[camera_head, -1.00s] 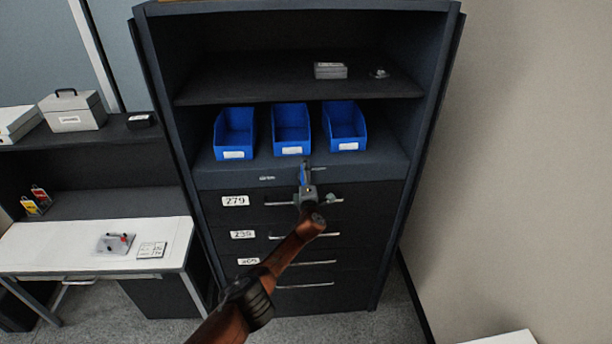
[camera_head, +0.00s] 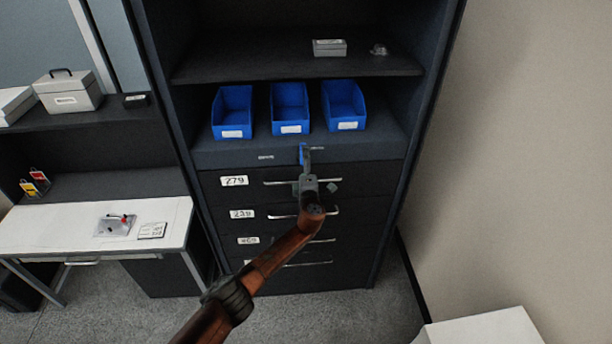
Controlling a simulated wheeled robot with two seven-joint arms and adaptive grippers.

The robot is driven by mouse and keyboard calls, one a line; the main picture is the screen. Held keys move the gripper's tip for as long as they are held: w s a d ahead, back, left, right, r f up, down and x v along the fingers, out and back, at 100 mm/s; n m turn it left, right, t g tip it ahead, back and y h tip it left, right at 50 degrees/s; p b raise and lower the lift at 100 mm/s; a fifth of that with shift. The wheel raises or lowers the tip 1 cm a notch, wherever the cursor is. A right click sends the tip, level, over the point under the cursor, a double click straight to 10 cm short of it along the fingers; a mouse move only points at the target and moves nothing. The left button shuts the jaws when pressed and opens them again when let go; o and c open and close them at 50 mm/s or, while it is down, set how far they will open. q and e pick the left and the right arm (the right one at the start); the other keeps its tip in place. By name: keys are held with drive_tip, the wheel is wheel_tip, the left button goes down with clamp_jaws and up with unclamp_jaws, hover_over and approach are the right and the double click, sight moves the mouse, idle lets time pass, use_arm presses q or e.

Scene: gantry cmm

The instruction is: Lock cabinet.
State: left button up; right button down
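The dark cabinet (camera_head: 222,157) stands in the middle, with open shelves above and several drawers below. My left gripper (camera_head: 307,180) is in front of the top drawer, near its bar handle (camera_head: 275,183). A small blue piece (camera_head: 304,154) shows just beyond the gripper, against the strip above the top drawer; I cannot tell whether the gripper holds it. A small metallic piece (camera_head: 317,148) shows beside it on that strip. The fingers are too small and overlapped to show whether they are open or shut. My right gripper is not in view.
Three blue bins (camera_head: 290,110) stand on the cabinet's lower shelf. A grey box (camera_head: 330,47) is on the shelf above. A white-topped desk (camera_head: 75,232) stands at left, a wall (camera_head: 520,150) at right. A white surface (camera_head: 480,328) shows at bottom right.

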use_arm(q)
drive_tip(key=s, duration=0.7)
drive_tip(key=shift+d, duration=0.45)
idle(0.4)
